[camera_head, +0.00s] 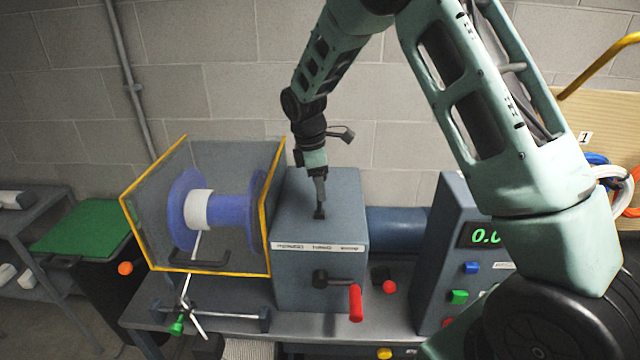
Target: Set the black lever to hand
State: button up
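A grey gearbox-like box (345,215) stands on the bench, with a white label strip (318,247) along its top front edge. The strip carries several words too small to read surely. A small black piece (319,214), apparently the black lever, sits on the box top behind the strip, near its middle. My gripper (320,201) points down from above, its fingertips right at this black piece. The fingers overlap in this view, so I cannot tell whether they are shut on it. They hide most of the piece.
A black crank with a red grip (356,303) sticks out of the box front. A blue spool (184,212) stands inside a yellow-edged clear guard (267,225) at left. A control panel (452,230) with a green display is at right, partly behind my arm.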

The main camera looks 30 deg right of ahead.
dwell(0.3)
notch_tip(320, 180, up, 17)
jog(key=a+b, duration=0.2)
jog(key=b, duration=0.3)
jog(key=shift+w+a, duration=0.25)
jog(key=shift+w, duration=0.2)
